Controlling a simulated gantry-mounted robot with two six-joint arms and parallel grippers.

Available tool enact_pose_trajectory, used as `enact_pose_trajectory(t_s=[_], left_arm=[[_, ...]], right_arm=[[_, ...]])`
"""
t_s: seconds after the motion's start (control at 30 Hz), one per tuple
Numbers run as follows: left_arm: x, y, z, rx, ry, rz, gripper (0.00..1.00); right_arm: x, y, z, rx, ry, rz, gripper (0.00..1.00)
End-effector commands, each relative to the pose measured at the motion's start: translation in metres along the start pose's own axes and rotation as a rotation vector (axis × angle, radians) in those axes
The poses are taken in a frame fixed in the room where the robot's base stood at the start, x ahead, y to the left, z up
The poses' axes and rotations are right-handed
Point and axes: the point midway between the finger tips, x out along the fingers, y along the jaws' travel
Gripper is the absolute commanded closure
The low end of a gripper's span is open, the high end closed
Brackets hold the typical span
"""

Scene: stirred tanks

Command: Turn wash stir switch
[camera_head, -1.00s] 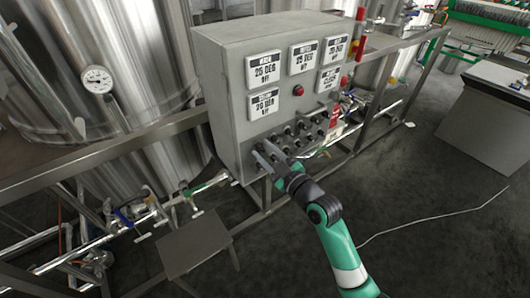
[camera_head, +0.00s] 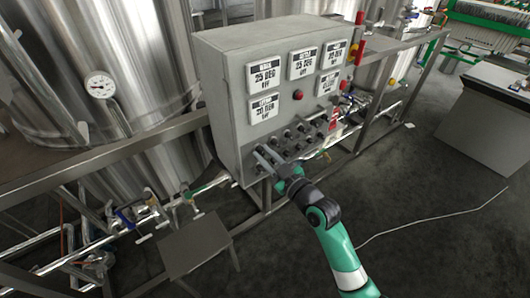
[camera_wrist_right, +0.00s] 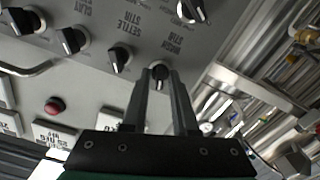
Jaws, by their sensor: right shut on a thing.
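The wash stir switch (camera_wrist_right: 160,70) is a small black knob with a light pointer mark, under the upside-down WASH STIR label in the right wrist view. My right gripper (camera_wrist_right: 161,80) has its two dark fingers on either side of this knob and is shut on it. In the head view the right gripper (camera_head: 263,152) reaches the lower left of the grey control panel (camera_head: 225,110), where its fingers hide the knob. The exact angle of the knob is hard to read. My left gripper is not in view.
A similar knob under SETTLE STIR (camera_wrist_right: 119,58) sits beside the held one, and another larger switch (camera_wrist_right: 192,10) is above. A red button (camera_head: 298,95) and several displays are higher on the panel. A metal stool (camera_head: 195,245) stands at the lower left.

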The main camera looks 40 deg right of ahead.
Motion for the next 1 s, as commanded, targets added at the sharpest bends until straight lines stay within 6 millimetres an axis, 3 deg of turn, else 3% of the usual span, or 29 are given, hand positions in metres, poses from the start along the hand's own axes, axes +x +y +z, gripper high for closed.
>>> enact_pose_trajectory(t_s=[0.6,1.0], left_arm=[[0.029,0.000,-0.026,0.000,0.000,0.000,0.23],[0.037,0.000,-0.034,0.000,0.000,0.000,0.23]], right_arm=[[0.000,0.001,-0.002,0.564,-0.003,0.000,1.00],[0.000,0.000,-0.001,0.811,-0.001,0.000,1.00]])
